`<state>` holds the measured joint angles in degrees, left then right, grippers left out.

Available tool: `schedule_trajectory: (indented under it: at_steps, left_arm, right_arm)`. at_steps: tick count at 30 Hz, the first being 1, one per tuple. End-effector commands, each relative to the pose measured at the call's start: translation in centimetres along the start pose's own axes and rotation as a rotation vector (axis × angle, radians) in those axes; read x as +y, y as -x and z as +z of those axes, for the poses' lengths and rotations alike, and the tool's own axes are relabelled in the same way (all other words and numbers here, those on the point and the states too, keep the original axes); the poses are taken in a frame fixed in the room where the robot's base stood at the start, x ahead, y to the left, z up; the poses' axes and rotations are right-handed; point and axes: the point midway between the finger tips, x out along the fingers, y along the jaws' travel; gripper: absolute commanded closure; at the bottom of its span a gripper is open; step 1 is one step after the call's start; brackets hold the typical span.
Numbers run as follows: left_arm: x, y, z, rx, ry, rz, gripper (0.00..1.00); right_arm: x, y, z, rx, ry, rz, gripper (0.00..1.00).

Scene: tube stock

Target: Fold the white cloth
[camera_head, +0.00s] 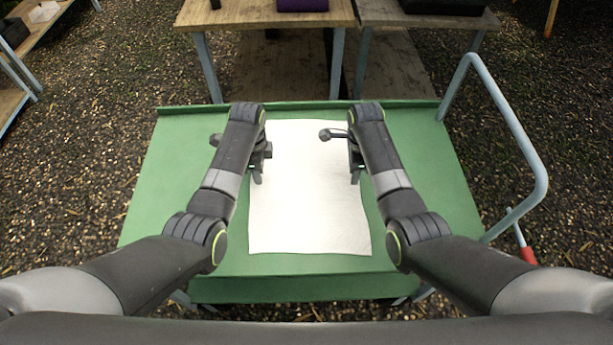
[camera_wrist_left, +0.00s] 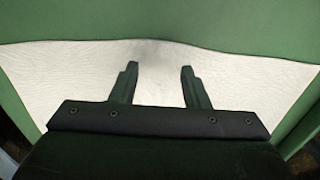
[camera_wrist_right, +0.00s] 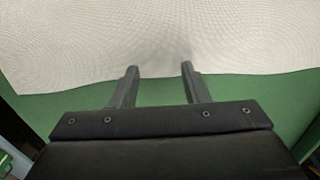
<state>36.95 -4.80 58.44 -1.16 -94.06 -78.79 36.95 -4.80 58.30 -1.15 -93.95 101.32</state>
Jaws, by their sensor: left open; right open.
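The white cloth (camera_head: 308,205) lies flat and spread out on the green table top, longer front to back than wide. My left gripper (camera_head: 258,180) is over its left edge, and my right gripper (camera_head: 354,180) is over its right edge. In the left wrist view, the left gripper (camera_wrist_left: 158,72) is open with the cloth (camera_wrist_left: 90,75) under its fingers and nothing between them. In the right wrist view, the right gripper (camera_wrist_right: 158,72) is open, its fingertips at the edge of the cloth (camera_wrist_right: 90,45). I cannot tell whether the fingertips touch the cloth.
The green cart top (camera_head: 165,200) is bare on both sides of the cloth. A grey tubular handle (camera_head: 537,170) rises at its right side. Wooden tables (camera_head: 265,14) stand behind, one carrying a purple item (camera_head: 302,5). A wooden shelf is at the far left.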

Motion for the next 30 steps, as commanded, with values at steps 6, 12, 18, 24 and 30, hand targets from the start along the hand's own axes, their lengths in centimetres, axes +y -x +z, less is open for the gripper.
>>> schedule_trajectory:
  at_steps: [6, 12, 18, 24, 30]
  left_arm:
    - [0.0, -1.1, 0.0, 0.0, 0.001, 0.001, 0.58]
    - [0.0, -1.1, 0.0, 0.0, 0.001, 0.0, 0.58]
    - [0.0, -1.5, 0.0, 0.0, 0.001, 0.0, 0.58]
    - [0.0, -1.5, 0.0, 0.0, 0.001, 0.001, 0.58]
    - [0.0, -1.6, 0.0, 0.0, 0.001, 0.0, 0.58]
  right_arm:
    - [0.0, -1.1, 0.0, 0.0, 0.0, 0.001, 0.58]
    - [0.0, -1.1, 0.0, 0.0, 0.0, 0.0, 0.58]
    - [0.0, -1.5, 0.0, 0.0, 0.0, 0.0, 0.58]
    - [0.0, -1.4, 0.0, 0.0, 0.0, 0.0, 0.58]
    - [0.0, -1.5, 0.0, 0.0, 0.0, 0.0, 0.58]
